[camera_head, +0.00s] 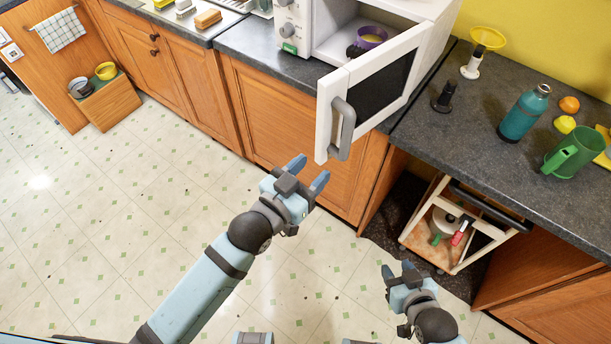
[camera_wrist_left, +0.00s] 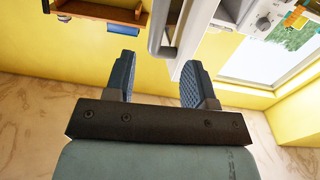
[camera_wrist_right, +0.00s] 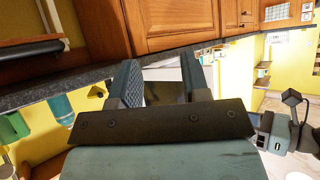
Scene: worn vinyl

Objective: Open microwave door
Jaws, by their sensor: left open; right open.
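The white microwave (camera_head: 330,22) stands on the dark counter at the top of the head view. Its door (camera_head: 378,88) is swung open, showing the inside, and a grey handle (camera_head: 343,128) is on the door's outer face. My left gripper (camera_head: 308,173) is open and empty, a little below and left of the handle, apart from it in the head view. In the left wrist view the door and handle (camera_wrist_left: 165,30) show beyond the open fingers. My right gripper (camera_head: 399,270) is open and empty, low in front of the counter, well away from the door.
A purple bowl (camera_head: 371,37) sits inside the microwave. Right of the door, the counter holds a dark pepper-mill-like item (camera_head: 443,97), a teal bottle (camera_head: 524,113) and a green pitcher (camera_head: 574,150). A white cart (camera_head: 455,225) stands under the counter.

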